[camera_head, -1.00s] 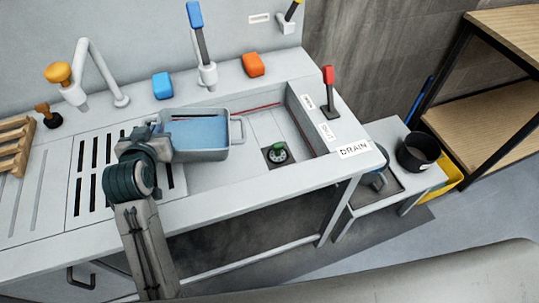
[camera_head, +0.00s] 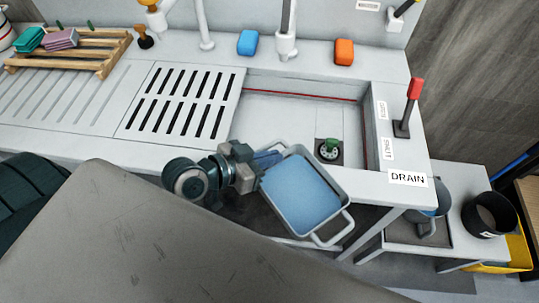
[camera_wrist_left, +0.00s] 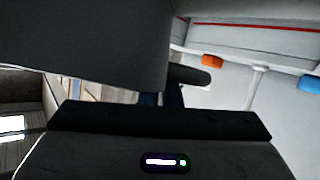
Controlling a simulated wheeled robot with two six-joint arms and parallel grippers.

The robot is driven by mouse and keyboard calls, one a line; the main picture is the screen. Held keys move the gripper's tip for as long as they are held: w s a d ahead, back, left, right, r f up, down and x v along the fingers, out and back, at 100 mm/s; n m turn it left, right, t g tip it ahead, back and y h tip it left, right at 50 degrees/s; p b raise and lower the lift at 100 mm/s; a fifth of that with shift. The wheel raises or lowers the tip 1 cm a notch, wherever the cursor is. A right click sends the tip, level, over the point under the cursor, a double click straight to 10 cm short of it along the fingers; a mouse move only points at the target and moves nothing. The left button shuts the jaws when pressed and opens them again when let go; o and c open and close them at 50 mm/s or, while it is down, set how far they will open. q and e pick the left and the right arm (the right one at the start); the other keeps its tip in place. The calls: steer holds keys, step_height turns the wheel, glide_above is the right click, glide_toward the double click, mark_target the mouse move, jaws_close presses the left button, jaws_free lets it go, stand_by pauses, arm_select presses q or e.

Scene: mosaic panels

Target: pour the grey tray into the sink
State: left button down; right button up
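The grey tray (camera_head: 343,190) holds blue water and has a loop handle at each end. My left gripper (camera_head: 262,160) is shut on the tray's near-left handle, which the fingers mostly hide. The tray overlaps the front rim of the sink (camera_head: 275,115) in the head view; its height above the rim is hard to tell. In the left wrist view, the tray's dark side (camera_wrist_left: 85,45) fills the upper left, in front of the fingers (camera_wrist_left: 163,97). The sink basin is open, with a green-knobbed drain (camera_head: 329,149) at its right. My right gripper is out of view.
A red-handled lever (camera_head: 408,108) stands by the DRAIN label (camera_head: 408,179) on the right rim. A slotted drainboard (camera_head: 185,100) lies left of the basin. Blue (camera_head: 248,42) and orange (camera_head: 344,51) blocks and a faucet (camera_head: 287,40) line the back ledge.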

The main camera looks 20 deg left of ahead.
mark_target(268, 146)
arm_select(q)
steer(key=shift+w+a+r, duration=0.1)
steer(key=shift+w+r, duration=0.1)
steer(key=shift+w, duration=0.05)
steer(key=shift+w+a+r+n+p, duration=0.1)
steer(key=shift+w+a+n+p, duration=0.05)
steer(key=shift+n+p, duration=0.2)
steer(key=shift+g, duration=0.3)
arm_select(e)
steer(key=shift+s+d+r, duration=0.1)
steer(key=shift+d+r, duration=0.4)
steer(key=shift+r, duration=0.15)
arm_select(q)
steer(key=shift+w+a+r+p, duration=0.1)
steer(key=shift+w+p, duration=0.1)
steer(key=shift+p, duration=0.35)
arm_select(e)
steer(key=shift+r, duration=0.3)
